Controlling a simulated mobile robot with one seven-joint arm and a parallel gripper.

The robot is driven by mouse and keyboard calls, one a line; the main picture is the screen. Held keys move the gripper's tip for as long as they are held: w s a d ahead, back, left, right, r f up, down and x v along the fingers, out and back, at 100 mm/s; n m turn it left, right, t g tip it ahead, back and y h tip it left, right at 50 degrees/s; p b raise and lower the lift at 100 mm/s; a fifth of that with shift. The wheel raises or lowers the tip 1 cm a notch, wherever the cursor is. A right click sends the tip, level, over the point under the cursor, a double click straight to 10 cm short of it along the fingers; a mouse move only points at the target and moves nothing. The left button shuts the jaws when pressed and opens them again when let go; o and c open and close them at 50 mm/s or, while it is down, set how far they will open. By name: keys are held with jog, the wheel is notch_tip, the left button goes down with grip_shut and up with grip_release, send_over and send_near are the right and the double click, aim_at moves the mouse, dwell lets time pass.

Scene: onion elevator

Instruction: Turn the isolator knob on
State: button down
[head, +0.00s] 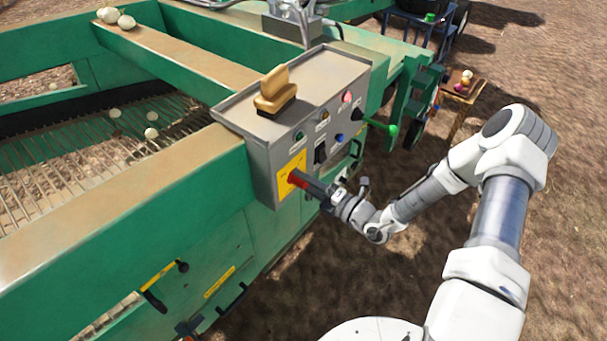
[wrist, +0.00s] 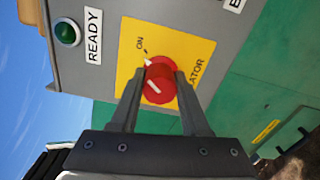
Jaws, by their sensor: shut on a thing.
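The red isolator knob (wrist: 160,82) sits on a yellow plate (wrist: 192,46) on the front of the grey control box. In the wrist view the plate reads "ON" at the upper left of the knob and part of "ISOLATOR" at the right. White marks show on the knob's face and at its upper left edge, on the side toward "ON". My gripper (wrist: 160,76) is shut on the knob, one finger on each side. In the head view the knob (head: 294,177) shows red at the tip of my gripper (head: 303,182).
The grey control box (head: 330,84) carries other buttons, a black switch (head: 320,152) and a green-tipped lever (head: 391,130). A tan brush (head: 275,91) lies on top. The green machine frame (head: 130,240) runs along the left. Open soil lies at the right.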

jog(key=shift+m+p, duration=0.45)
jog(key=shift+m, duration=0.35)
jog(key=shift+c, duration=1.9)
grip_release()
jog(key=v, duration=1.7)
jog(key=shift+s+d, duration=0.1)
jog(key=shift+s, duration=0.05)
